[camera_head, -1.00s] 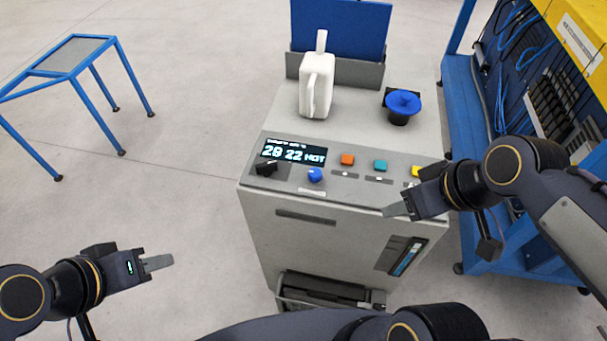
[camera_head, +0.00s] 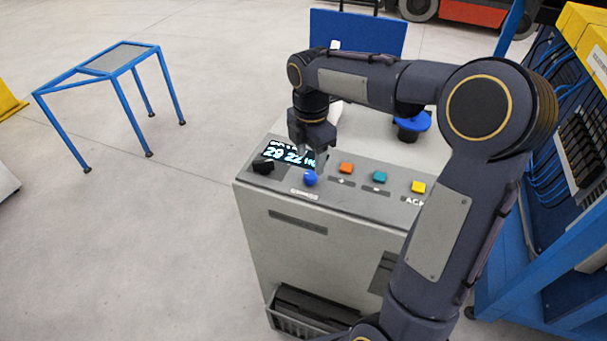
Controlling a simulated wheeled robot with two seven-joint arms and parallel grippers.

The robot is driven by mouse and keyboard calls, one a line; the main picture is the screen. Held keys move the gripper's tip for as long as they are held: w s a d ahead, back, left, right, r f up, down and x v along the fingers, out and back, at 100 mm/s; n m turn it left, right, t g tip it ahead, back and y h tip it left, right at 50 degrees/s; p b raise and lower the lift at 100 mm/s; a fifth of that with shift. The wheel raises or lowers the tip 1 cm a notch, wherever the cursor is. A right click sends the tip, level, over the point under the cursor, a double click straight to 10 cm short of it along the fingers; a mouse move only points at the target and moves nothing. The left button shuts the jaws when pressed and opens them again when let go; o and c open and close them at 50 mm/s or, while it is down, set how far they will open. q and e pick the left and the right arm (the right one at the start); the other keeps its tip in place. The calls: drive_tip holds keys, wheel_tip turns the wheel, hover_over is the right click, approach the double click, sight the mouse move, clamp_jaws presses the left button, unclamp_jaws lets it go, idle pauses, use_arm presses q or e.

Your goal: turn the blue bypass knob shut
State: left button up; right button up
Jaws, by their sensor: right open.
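The blue bypass knob (camera_head: 310,179) sits on the sloped front panel of the grey cabinet (camera_head: 300,225), below the lit display (camera_head: 287,153). My right gripper (camera_head: 312,164) points down just above and behind the knob. Its fingers are open and hold nothing; whether they touch the knob cannot be told. My right arm crosses the upper right of the view and hides much of the cabinet top and the white jug-like object. My left gripper is out of view.
A black knob (camera_head: 263,166) is left of the blue one. Orange (camera_head: 346,168), teal (camera_head: 380,176) and yellow (camera_head: 418,187) buttons lie to its right. A blue round handle (camera_head: 413,122) stands behind. A blue-framed table (camera_head: 115,60) is far left, with clear floor between.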

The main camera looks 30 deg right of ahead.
sight(310, 174)
wheel_tip(310, 174, down, 6)
drive_tip(key=shift+r, duration=0.25)
drive_tip(key=c, duration=1)
drive_tip(key=shift+o, duration=0.2)
